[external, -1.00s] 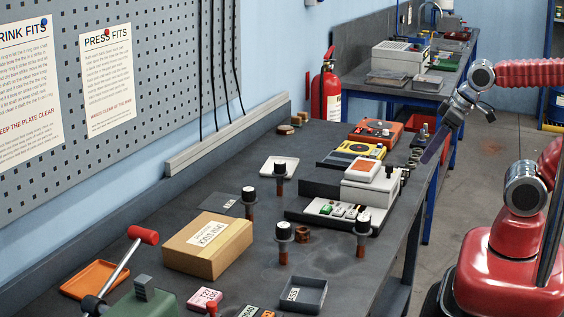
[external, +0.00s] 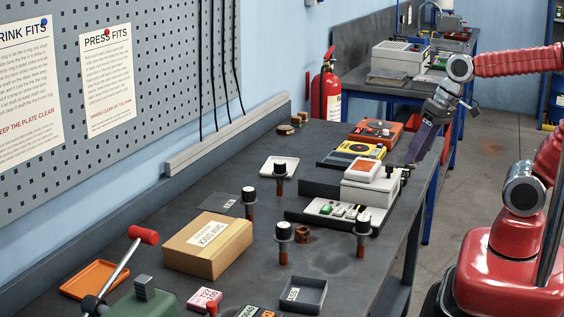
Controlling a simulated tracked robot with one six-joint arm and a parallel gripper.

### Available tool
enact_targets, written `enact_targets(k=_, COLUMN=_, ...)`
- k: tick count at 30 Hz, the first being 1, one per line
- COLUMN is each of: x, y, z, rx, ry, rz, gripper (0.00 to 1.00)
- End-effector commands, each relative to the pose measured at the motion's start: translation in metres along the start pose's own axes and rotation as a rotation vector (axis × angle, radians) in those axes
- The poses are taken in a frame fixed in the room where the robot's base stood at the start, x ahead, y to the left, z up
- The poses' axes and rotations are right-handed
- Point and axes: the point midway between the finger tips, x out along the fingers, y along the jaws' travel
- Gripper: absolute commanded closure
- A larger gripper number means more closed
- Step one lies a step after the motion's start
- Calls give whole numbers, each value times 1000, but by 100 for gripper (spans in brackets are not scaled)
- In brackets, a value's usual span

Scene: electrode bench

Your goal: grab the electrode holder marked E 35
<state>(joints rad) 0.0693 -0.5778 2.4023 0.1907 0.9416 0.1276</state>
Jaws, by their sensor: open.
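Several electrode holders stand upright on the dark bench, each with a copper-brown shank, a grey flange and a white-and-black top. One is at the back (external: 280,178), one left of it by the cardboard box (external: 249,202), one at the front middle (external: 284,243) and one at the front right (external: 363,234). Their marks are too small to read, so I cannot tell which is E 35. My gripper (external: 413,161) points down at the bench's right edge, beside the white machine and apart from all the holders. It is open, with nothing visible in it.
The white machine (external: 370,188) on its dark base stands between my gripper and the holders. A cardboard box (external: 207,245), a grey tray (external: 303,294), a white tray (external: 279,166) and a yellow meter (external: 361,149) are on the bench. A copper ring (external: 302,234) lies between the front holders.

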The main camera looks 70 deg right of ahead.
Motion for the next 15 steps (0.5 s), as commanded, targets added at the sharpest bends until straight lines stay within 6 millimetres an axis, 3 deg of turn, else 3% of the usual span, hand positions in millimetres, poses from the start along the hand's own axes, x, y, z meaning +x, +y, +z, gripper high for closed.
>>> enact_targets(k=15, x=40, y=-34, z=-68, rx=620, ry=-229, rz=-195, gripper=51)
